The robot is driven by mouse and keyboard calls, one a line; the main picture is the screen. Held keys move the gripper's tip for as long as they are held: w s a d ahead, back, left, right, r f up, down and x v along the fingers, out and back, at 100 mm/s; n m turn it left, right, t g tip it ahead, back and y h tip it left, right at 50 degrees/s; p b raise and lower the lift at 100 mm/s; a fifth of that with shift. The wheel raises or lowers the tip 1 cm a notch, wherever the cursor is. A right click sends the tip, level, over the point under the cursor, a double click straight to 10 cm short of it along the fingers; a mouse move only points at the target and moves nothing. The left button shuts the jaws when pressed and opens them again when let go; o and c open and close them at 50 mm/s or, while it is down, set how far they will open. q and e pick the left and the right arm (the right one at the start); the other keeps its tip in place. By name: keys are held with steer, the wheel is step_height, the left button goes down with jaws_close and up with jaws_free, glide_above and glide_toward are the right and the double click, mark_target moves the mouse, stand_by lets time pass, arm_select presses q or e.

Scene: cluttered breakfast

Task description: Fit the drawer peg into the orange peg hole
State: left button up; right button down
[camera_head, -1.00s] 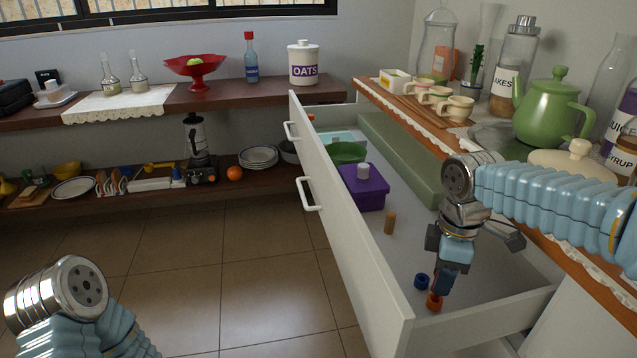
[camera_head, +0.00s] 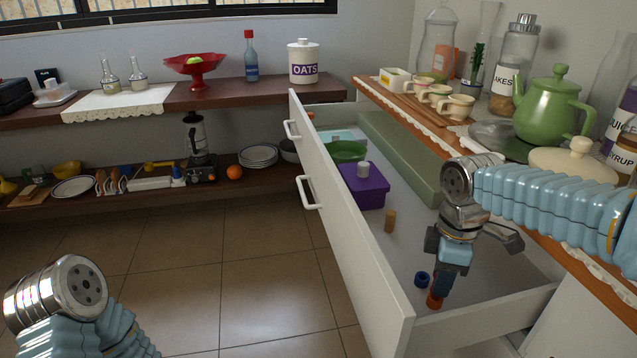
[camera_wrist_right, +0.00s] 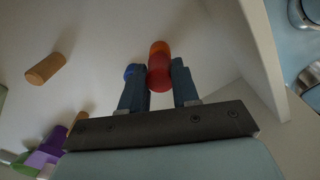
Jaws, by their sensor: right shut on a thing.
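My right gripper (camera_head: 440,287) reaches down into the open drawer near its front corner. In the right wrist view its fingers (camera_wrist_right: 160,88) are shut on a red peg (camera_wrist_right: 158,78).
The drawer front (camera_head: 350,235) and the counter edge (camera_head: 575,250) flank my right arm.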

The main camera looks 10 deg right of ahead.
steer(key=shift+f, duration=0.35)
steer(key=shift+f+b, duration=0.4)
steer(key=shift+f, duration=0.1)
steer(key=c, duration=0.8)
jaws_free()
steer(key=shift+c, duration=1.2)
step_height(320, 180, up, 6)
steer(key=p, duration=0.5)
steer(key=shift+f, duration=0.2)
steer(key=shift+r+p, duration=0.8)
steer(key=shift+f, duration=0.1)
